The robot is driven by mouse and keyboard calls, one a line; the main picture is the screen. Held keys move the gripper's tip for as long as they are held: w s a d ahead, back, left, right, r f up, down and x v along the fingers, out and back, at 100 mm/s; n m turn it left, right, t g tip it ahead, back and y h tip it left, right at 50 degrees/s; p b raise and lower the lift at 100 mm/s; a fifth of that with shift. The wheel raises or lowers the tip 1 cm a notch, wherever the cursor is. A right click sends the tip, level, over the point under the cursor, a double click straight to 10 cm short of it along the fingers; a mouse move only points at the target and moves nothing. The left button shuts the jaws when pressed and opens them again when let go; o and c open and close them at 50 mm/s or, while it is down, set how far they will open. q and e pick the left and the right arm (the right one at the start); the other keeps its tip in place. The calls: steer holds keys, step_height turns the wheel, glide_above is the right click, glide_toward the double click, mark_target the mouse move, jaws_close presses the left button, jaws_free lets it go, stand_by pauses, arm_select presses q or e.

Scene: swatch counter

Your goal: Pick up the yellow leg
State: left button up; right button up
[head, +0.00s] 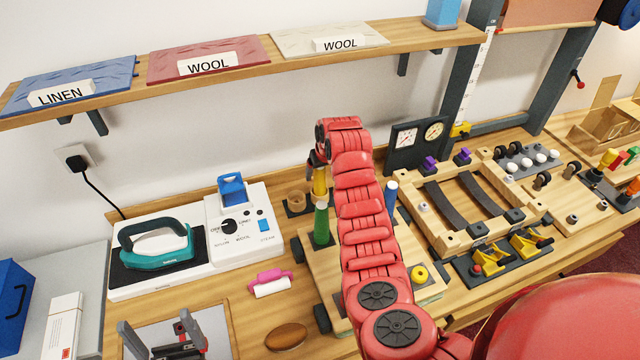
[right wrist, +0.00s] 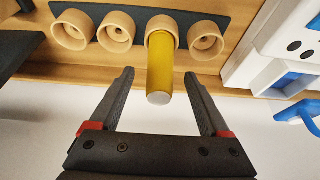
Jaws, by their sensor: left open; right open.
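The yellow leg (head: 319,182) is a cylinder at the middle of the head view, partly hidden by my right arm and by a green leg in front. In the right wrist view the yellow leg (right wrist: 160,72) sits in one cup of a row, its pale end towards the camera. My right gripper (right wrist: 158,76) is open, with one finger on each side of the leg and no visible contact. In the head view my right gripper (head: 318,158) is mostly hidden by its arm. My left gripper (head: 155,320) is open and empty at the lower left.
The cups (right wrist: 116,31) beside the leg are empty. A green leg (head: 321,225) and a blue leg (head: 391,197) stand nearby. A white control box (head: 245,232) and an iron (head: 157,245) are to the left. A shelf (head: 255,70) with swatches runs above.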

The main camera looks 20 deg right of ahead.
steer(key=shift+b+x, duration=0.4)
steer(key=shift+x, duration=1)
steer(key=shift+w+r, duration=0.1)
steer(key=shift+r, duration=0.05)
jaws_close()
